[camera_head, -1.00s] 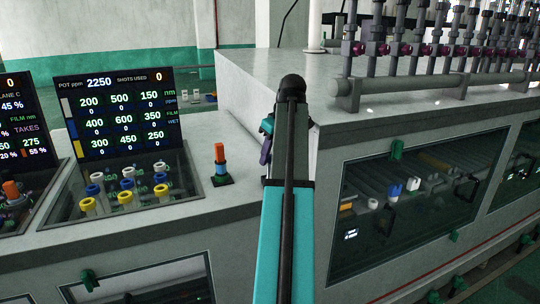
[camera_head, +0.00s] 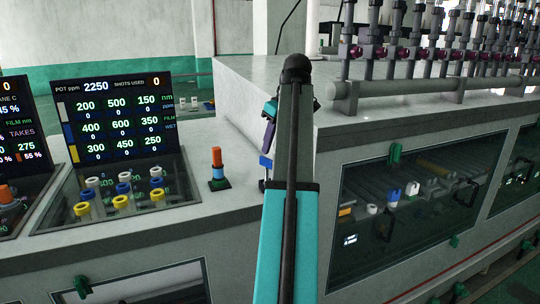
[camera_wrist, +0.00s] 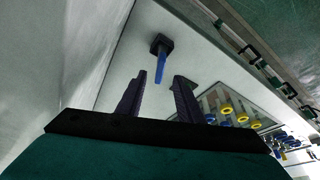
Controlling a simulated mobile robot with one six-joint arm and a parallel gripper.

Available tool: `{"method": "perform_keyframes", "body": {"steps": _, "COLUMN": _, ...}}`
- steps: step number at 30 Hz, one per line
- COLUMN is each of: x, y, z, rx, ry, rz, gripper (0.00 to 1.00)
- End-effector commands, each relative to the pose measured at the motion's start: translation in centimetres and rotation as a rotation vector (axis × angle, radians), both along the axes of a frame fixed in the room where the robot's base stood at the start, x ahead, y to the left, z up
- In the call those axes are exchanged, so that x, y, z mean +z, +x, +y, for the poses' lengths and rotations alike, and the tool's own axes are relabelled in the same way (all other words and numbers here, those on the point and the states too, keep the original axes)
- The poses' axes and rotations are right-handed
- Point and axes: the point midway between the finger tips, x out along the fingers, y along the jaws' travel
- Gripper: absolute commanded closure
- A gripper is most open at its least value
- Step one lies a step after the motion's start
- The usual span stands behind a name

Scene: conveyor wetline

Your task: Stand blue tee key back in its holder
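In the wrist view a blue bar, which looks like the blue tee key (camera_wrist: 160,70), lies ahead of my fingers, roughly in line with the gap. Its far end meets a dark square block (camera_wrist: 161,43) on the pale counter; I cannot tell how the two are joined. A blue piece, apparently the same key (camera_head: 265,161), shows in the head view just left of my arm, mostly hidden behind it. My gripper (camera_wrist: 160,85) is open, with nothing between its dark purple fingers. In the head view my gripper (camera_head: 269,125) is above the counter, partly hidden.
Further left is a recessed panel with several coloured cups (camera_head: 123,192) and a display (camera_head: 115,118). A raised grey housing (camera_head: 345,118) with pipes bounds the right.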

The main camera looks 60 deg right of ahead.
Motion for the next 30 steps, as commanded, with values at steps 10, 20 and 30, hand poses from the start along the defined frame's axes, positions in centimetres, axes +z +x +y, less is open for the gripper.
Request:
{"method": "perform_keyframes", "body": {"steps": 10, "x": 4.0, "y": -1.4, "z": 0.2, "rx": -0.001, "ry": -0.002, "rz": 0.000, "gripper": 0.66}}
{"method": "perform_keyframes", "body": {"steps": 20, "x": 6.1, "y": -2.1, "z": 0.5, "rx": -0.001, "ry": 0.001, "rz": 0.001, "gripper": 0.66}}
{"method": "perform_keyframes", "body": {"steps": 30, "x": 7.0, "y": -2.5, "z": 0.6, "rx": 0.000, "ry": 0.000, "rz": 0.001, "gripper": 0.66}}
